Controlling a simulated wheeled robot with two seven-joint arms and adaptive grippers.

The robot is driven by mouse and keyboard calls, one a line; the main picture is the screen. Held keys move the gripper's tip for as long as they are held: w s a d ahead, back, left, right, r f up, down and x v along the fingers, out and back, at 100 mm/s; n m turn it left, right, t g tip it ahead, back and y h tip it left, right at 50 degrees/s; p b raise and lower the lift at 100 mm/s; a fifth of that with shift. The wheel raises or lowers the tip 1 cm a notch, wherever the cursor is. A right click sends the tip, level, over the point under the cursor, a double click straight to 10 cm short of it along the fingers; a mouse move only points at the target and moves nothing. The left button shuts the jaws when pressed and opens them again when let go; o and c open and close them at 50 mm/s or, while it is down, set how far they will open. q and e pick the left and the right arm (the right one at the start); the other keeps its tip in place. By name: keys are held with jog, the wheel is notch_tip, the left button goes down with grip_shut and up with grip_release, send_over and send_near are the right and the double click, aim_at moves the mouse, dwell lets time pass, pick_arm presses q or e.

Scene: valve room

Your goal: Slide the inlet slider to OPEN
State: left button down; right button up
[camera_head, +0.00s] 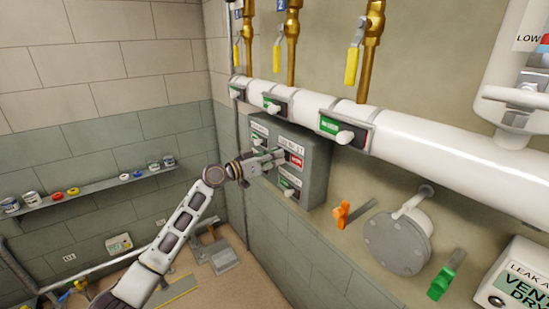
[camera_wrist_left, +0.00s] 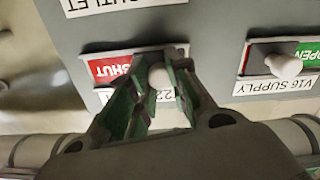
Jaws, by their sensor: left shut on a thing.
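A grey box (camera_head: 317,160) on the wall carries several sliders with white knobs. My left gripper (camera_head: 279,156) reaches its front face from the left, beside a red panel (camera_head: 296,160). In the left wrist view, which is upside down, my left gripper (camera_wrist_left: 158,90) is shut on a white slider knob (camera_wrist_left: 158,75). The slider's red SHUT panel (camera_wrist_left: 114,67) shows to the left of the knob. The fingers cover part of the slot and of the label by it, so its name cannot be read in full. My right gripper is not in view.
Another slider with a white knob (camera_wrist_left: 283,66) shows a green OPEN panel and a V16 SUPPLY label (camera_wrist_left: 277,84). A white pipe (camera_head: 425,145) with more sliders runs above the box. An orange handle (camera_head: 342,214) and a flange (camera_head: 396,243) are to its right.

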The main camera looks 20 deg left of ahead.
pick_arm(q)
jog(key=shift+r, duration=0.1)
jog(key=s+d, duration=0.2)
jog(key=s+d+p, duration=0.1)
jog(key=d, duration=0.2)
jog(key=shift+s, duration=0.4)
